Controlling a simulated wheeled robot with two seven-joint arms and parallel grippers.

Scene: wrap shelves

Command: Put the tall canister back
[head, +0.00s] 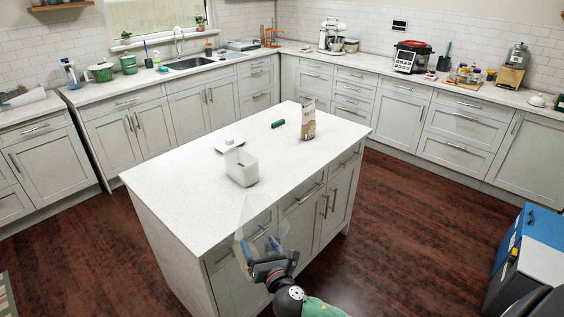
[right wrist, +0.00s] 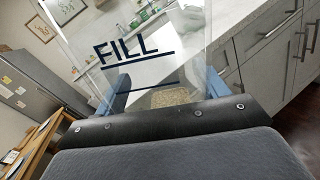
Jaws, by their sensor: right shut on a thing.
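My right gripper (head: 262,247) is shut on a tall clear canister (head: 257,218) in front of the island's near edge, and holds it tilted. In the right wrist view the canister (right wrist: 135,50) stands between the blue fingers, with dark "FILL" lettering and lines on its clear wall. Something brown and grainy shows low between the fingers; I cannot tell whether it lies inside the canister. In the head view the clear walls are faint against the cabinet fronts. My left gripper is not in view.
The white island (head: 180,190) holds an open white container (head: 241,168), a white lid-like piece (head: 230,145), a small green item (head: 278,124) and a brown bag (head: 308,120). Its left part is bare. Crowded counters line the walls. A blue-and-white box (head: 540,262) stands at right.

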